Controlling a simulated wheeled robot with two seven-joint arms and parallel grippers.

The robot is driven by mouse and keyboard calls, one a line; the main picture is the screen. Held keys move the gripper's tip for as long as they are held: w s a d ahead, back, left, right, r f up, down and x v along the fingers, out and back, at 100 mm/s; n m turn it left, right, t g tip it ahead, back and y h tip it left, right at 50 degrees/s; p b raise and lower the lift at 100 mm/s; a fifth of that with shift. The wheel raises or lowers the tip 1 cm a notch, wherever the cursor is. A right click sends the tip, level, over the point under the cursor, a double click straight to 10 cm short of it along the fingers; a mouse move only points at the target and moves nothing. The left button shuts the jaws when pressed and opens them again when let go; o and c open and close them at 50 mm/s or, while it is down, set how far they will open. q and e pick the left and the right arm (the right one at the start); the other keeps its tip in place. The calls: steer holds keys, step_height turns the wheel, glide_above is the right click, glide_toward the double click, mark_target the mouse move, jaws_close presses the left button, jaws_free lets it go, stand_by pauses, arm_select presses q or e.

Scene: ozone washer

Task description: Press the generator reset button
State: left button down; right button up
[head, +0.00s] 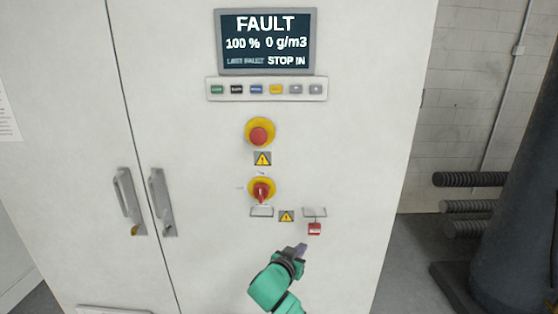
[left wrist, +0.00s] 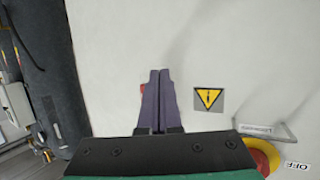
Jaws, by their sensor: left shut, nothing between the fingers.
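The white cabinet (head: 190,120) has a row of small buttons (head: 266,89) under its screen. They are green, black, blue, yellow and grey, and their labels are too small to read, so I cannot tell which is the reset button. The screen (head: 266,41) reads FAULT, 100 %, 0 g/m3 and STOP IN. My left gripper (head: 301,248) is shut and empty, well below the button row and just below a small red tag or padlock (head: 314,229). Its closed fingers (left wrist: 155,73) point at the cabinet front in the left wrist view. My right gripper is not seen.
Between gripper and buttons are a red emergency stop (head: 258,136) and a red rotary switch (head: 261,190), both on yellow. A warning label (left wrist: 208,98) and the switch's yellow ring (left wrist: 264,150) show in the wrist view. Door handles (head: 161,201) stick out at left.

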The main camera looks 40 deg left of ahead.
arm_select(q)
step_height(320, 180, up, 32)
steer(key=s+a+n+t+y, duration=0.3)
steer(key=n+t+y, duration=0.1)
steer(key=t, duration=0.4)
steer(key=n+t+y, duration=0.1)
steer(key=t+y, duration=0.1)
steer(key=t, duration=0.1)
glide_toward(276, 89)
steer(key=s+d+r, duration=0.4)
steer(key=d+r, duration=0.1)
steer(key=r, duration=0.1)
steer(key=shift+w+d+f+p, duration=0.15)
steer(key=shift+w+f+p, duration=0.05)
steer(key=shift+p, duration=0.15)
steer(key=shift+w, duration=0.1)
steer(key=shift+w+a, duration=0.9)
steer(key=shift+w, duration=0.25)
steer(key=shift+w+a, duration=0.9)
steer(key=shift+w, duration=0.3)
steer(key=shift+w+a, duration=0.9)
steer(key=shift+w, duration=0.25)
steer(key=shift+w+a, duration=0.25)
steer(key=shift+w, duration=0.05)
